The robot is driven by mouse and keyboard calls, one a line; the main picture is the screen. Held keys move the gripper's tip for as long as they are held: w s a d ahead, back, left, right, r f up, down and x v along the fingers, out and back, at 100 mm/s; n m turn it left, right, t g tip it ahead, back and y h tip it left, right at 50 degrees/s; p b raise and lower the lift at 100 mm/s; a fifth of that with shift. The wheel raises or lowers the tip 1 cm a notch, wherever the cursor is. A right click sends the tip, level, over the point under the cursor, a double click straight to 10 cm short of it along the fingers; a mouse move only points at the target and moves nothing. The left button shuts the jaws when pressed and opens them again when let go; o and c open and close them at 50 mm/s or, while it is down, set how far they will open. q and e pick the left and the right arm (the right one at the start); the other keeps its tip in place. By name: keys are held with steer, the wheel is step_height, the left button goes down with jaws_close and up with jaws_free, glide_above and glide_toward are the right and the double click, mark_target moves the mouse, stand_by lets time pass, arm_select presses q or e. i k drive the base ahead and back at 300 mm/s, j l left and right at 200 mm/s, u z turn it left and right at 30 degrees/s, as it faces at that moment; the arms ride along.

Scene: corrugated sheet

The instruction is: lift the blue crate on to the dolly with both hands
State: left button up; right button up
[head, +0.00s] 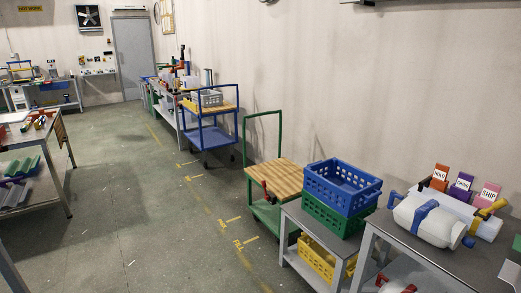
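The blue crate (325,188) is an open crate with slotted walls. It sits upright on top of a green crate (325,215), which stands on a small grey table (297,213). No low dolly is clearly seen. A green-framed cart (245,148) with a wooden top stands just beyond the table, to the left of the crates, and may be the dolly. Neither of my grippers is in view, and nothing is seen touching the blue crate.
A yellow crate (315,258) is under the small table. A nearer grey table (440,262) at right holds a white jug (436,228) and labelled bins (461,186). A blue cart (213,137) stands farther back. The floor (150,220) at left-centre is open.

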mark_target(282, 174)
steer(key=i+j+u, duration=0.1)
steer(key=i, duration=0.6)
steer(key=i+j+u, duration=0.1)
steer(key=i, duration=0.6)
